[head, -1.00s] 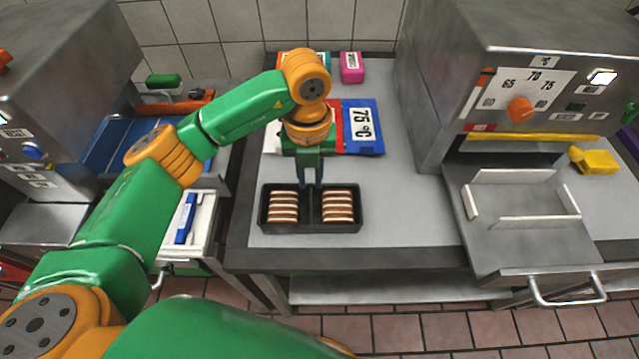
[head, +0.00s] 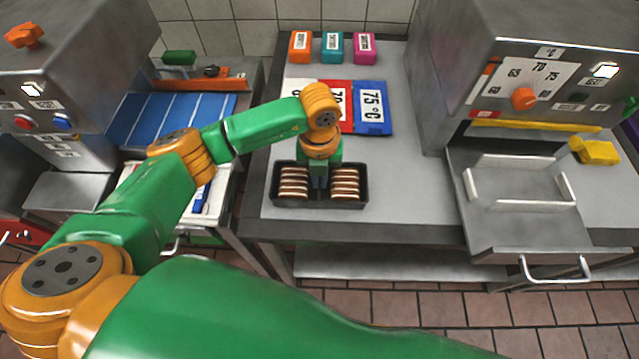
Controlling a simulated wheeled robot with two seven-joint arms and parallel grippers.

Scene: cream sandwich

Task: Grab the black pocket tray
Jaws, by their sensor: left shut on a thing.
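The black pocket tray (head: 319,204) sits near the front edge of the grey worktop, in the middle of the head view. Several cream sandwiches stand in rows in its left pocket (head: 294,182) and its right pocket (head: 345,183). My left gripper (head: 319,185) points down over the tray's middle and is shut on the divider between the two pockets. The fingertips are partly hidden in the tray. I cannot tell whether the tray is lifted off the worktop. My right gripper is out of view.
Temperature cards (head: 373,108) lie behind the tray, with orange (head: 301,47), teal (head: 332,46) and pink (head: 364,47) blocks at the back. A machine with an open metal shelf (head: 520,220) and a yellow object (head: 595,151) stands at right. The worktop (head: 420,205) right of the tray is clear.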

